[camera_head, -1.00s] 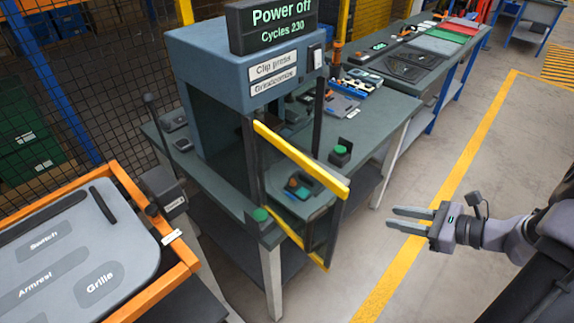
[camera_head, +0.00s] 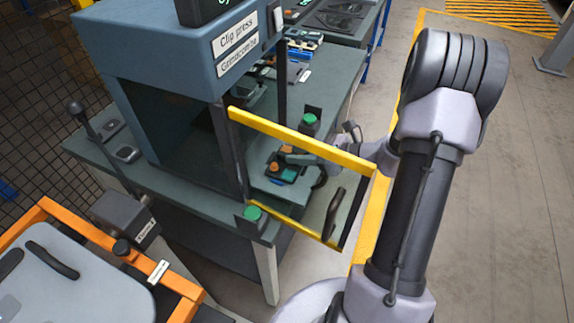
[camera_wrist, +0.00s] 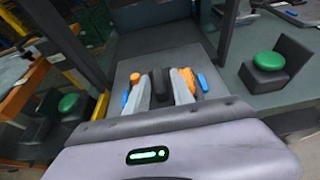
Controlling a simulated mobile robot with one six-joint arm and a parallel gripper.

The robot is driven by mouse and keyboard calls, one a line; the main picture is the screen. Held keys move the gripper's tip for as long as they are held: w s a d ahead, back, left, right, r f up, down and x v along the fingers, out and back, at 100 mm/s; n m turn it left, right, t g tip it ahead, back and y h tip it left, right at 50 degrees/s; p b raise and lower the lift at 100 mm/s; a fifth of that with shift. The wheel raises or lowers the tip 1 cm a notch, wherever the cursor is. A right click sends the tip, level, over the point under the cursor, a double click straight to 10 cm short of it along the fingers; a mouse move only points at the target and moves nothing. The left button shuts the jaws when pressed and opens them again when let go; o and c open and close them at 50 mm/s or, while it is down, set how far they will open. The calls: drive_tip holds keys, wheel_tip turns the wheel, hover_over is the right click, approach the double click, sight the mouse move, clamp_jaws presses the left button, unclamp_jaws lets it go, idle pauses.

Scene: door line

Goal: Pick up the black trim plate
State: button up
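A small black piece (camera_wrist: 161,84), which looks like the trim plate, sits in the fixture on the press bed, among orange and blue parts. My gripper (camera_wrist: 160,86) is over it, with one pale finger on each side of the black piece. The fingers are apart; I cannot tell whether they touch it. In the head view the fixture (camera_head: 283,172) lies behind the yellow-framed door, and my fingers partly cover it there.
The clip press (camera_head: 165,60) stands above the bed. Its yellow-framed door (camera_head: 300,135) stands swung out beside my arm. Green buttons (camera_head: 310,120) flank the bed. An orange-edged cart with a grey tray (camera_head: 75,285) is at lower left.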

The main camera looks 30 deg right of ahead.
drive_tip(key=b+x, duration=0.2)
drive_tip(key=x, duration=0.3)
drive_tip(key=shift+w+a, duration=0.1)
drive_tip(key=shift+a, duration=0.2)
clamp_jaws()
drive_tip(key=shift+r, duration=0.1)
